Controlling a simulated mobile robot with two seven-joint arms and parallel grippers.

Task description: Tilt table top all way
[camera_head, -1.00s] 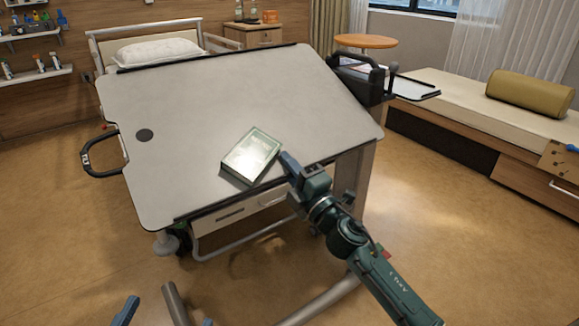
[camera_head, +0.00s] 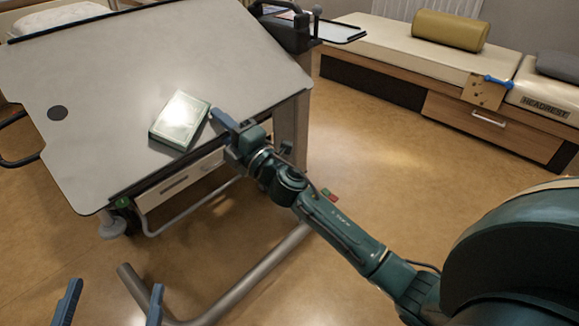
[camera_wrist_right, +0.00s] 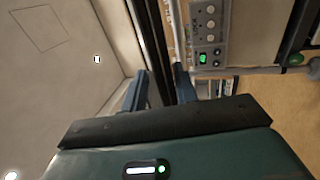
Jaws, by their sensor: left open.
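The grey table top (camera_head: 110,80), with a dark rim and a round dark spot, fills the left of the head view. How far it tilts is hard to judge. A green book (camera_head: 181,121) lies on it near its front edge. My right gripper (camera_head: 230,128) is at that front edge, beside the book. In the right wrist view the table top's dark edge runs between its two fingers (camera_wrist_right: 160,92); whether they press on it is unclear. My left gripper (camera_head: 111,303) is low at the bottom left, fingers apart and empty, away from the table.
A control box (camera_wrist_right: 208,35) with buttons shows beside the table edge in the wrist view. A drawer unit (camera_head: 180,185) and a curved metal base tube (camera_head: 240,283) are below the top. A bench (camera_head: 420,65) with a yellow bolster stands at the right.

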